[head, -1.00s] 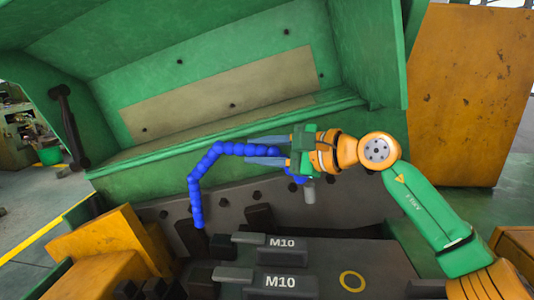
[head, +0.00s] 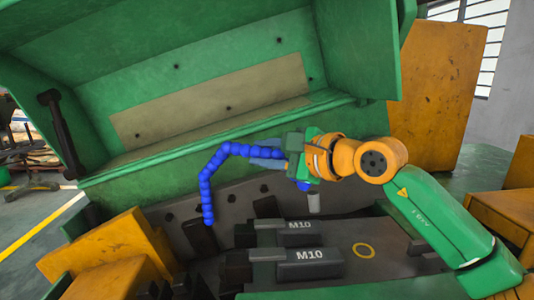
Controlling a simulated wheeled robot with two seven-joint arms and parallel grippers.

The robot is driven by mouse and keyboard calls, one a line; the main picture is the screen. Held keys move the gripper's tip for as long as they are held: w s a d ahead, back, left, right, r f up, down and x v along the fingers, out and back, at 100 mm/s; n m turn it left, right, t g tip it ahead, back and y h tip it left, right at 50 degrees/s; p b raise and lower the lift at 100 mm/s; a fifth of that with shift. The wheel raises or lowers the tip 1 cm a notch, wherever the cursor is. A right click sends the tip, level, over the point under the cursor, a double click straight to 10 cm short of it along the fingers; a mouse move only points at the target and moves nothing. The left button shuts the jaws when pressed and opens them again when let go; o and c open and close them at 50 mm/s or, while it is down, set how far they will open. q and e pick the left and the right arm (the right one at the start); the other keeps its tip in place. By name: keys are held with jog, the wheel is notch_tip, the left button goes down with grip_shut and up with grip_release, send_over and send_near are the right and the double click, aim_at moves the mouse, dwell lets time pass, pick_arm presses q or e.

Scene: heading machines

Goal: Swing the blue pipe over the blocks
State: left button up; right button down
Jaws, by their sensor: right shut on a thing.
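The blue pipe (head: 206,180) is a beaded, bent hose in the middle of the head view. It runs left from my right gripper, then bends down, and its free end hangs near a dark upright block on the left. My right gripper (head: 267,152) is shut on the pipe, with its fingers pointing left. Two dark blocks marked M10, a rear one (head: 300,226) and a front one (head: 310,256), lie on the grey machine bed below and right of the pipe's free end. My left gripper is not in view.
A green machine housing (head: 210,60) with a ledge stands behind the pipe. Orange blocks (head: 105,245) are at the lower left.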

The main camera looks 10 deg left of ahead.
aim_at(278, 157)
jog(key=shift+f, duration=0.2)
jog(key=c, duration=0.7)
grip_release()
jog(key=shift+a, duration=0.1)
jog(key=shift+o, duration=0.2)
jog(key=shift+w+a, duration=0.1)
jog(key=shift+w, duration=0.15)
jog(key=shift+s+d+b, duration=0.15)
jog(key=shift+d+b, duration=0.05)
jog(key=shift+b, duration=0.1)
jog(key=b+v, duration=0.3)
jog(key=v, duration=0.3)
jog(key=shift+d+f+b, duration=0.1)
jog(key=shift+d+b, duration=0.05)
jog(key=shift+b, duration=0.25)
jog(key=shift+s+d+r, duration=0.15)
jog(key=shift+s+r, duration=0.05)
